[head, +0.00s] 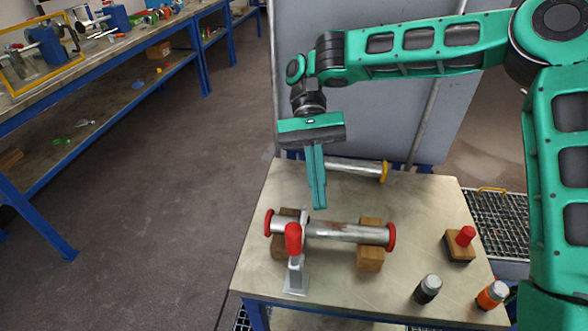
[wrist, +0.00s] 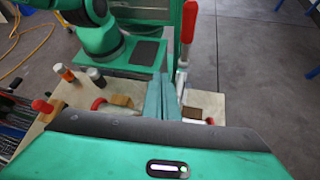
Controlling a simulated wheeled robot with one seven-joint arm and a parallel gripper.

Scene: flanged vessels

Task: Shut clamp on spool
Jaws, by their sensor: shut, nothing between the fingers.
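The spool (head: 345,232), a silver pipe with red end flanges, lies across two wooden blocks on the table. The clamp (head: 296,272) stands in front of its left part, with a grey base and a red handle (head: 293,240) pointing up. In the wrist view the red handle (wrist: 181,80) is just right of my fingers. I cannot tell whether the clamp touches the spool. My gripper (head: 319,207) is shut and empty, pointing down above and behind the spool's left part, apart from the handle. In the wrist view, my fingers (wrist: 162,78) hide part of the spool.
A silver pipe with a yellow end (head: 355,168) lies at the table's back. On the right are a red-knobbed wooden block (head: 461,243), a black bottle (head: 428,289) and an orange bottle (head: 492,294). A grey panel (head: 380,60) stands behind.

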